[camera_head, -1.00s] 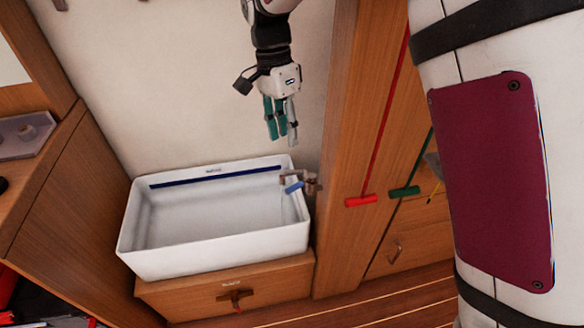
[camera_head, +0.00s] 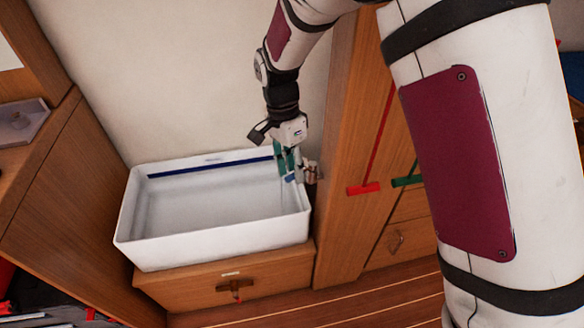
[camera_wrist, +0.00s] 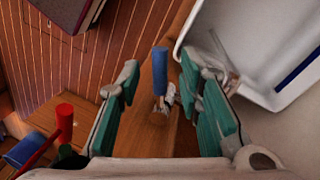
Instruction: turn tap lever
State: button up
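The tap lever is a small blue bar (camera_head: 290,179) at the right end of the white basin, by the metal tap body (camera_head: 311,172). In the wrist view the blue lever (camera_wrist: 160,70) stands in the gap between the fingertips, with clear space on both sides. My gripper (camera_head: 287,162) is right above the lever, pointing down, and partly covers the tap in the head view. Its two green fingers (camera_wrist: 161,84) are spread open in the wrist view and hold nothing. Depth between fingertips and lever is hard to tell.
The white basin (camera_head: 131,235) sits on a wooden cabinet with a drawer (camera_head: 205,293). A wooden post (camera_head: 345,215) stands close to the right of the tap. The basin's inside is empty.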

jog(key=shift+f, duration=0.1)
grip_shut()
jog(key=shift+w+a+m+g+y+p, duration=0.1)
jog(key=shift+w+a+m+y+p, duration=0.1)
jog(key=shift+w+m+p, duration=0.5)
jog(key=shift+w+a+m+g+y+p, duration=0.15)
jog(key=shift+m+p, duration=0.2)
jog(key=shift+m, duration=0.6)
jog(key=shift+w+a+m+g+y+p, duration=0.1)
jog(key=shift+w+a+m+p, duration=0.2)
jog(key=shift+m+p, duration=0.4)
jog(key=shift+d, duration=0.1)
grip_release()
jog(key=v, duration=1.2)
